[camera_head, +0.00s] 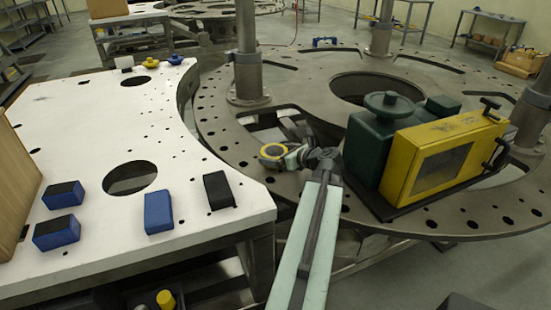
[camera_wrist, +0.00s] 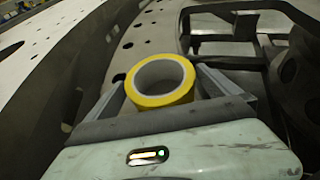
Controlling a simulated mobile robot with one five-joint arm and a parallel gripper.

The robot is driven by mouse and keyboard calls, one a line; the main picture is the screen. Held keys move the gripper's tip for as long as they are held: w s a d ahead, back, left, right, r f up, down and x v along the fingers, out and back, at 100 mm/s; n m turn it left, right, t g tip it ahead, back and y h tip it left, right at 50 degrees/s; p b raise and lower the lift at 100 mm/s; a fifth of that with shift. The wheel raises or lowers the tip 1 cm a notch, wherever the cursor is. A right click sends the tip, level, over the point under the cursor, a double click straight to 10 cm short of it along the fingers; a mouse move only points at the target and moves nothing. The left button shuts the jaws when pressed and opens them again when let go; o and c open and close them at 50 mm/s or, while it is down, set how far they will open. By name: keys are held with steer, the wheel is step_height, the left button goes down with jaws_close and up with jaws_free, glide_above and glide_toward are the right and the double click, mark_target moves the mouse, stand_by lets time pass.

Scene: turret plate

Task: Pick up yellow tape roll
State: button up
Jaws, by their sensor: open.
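The yellow tape roll (camera_wrist: 160,82) shows large in the wrist view, a yellow ring with a pale grey inner core. My gripper (camera_wrist: 160,90) is open, with one finger on each side of the roll. The roll sits between the fingers, and I cannot tell whether either finger touches it. What lies directly under the roll is hidden.
A yellow box with a window (camera_head: 440,155) and a green machine with a handwheel (camera_head: 375,145) stand right of my arm. A metal post (camera_head: 246,50) rises behind the gripper. The white table (camera_head: 90,110) at left holds several blue and black blocks.

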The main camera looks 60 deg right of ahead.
mark_target(268, 153)
steer(key=b+x, duration=0.1)
steer(key=x, duration=0.3)
steer(key=shift+w+d+f, duration=0.1)
steer(key=shift+w+f, duration=0.1)
steer(key=shift+w, duration=0.1)
steer(key=shift+r, duration=0.1)
steer(key=c, duration=1.4)
step_height(268, 153, up, 10)
steer(key=p, duration=1)
steer(key=shift+r, duration=0.15)
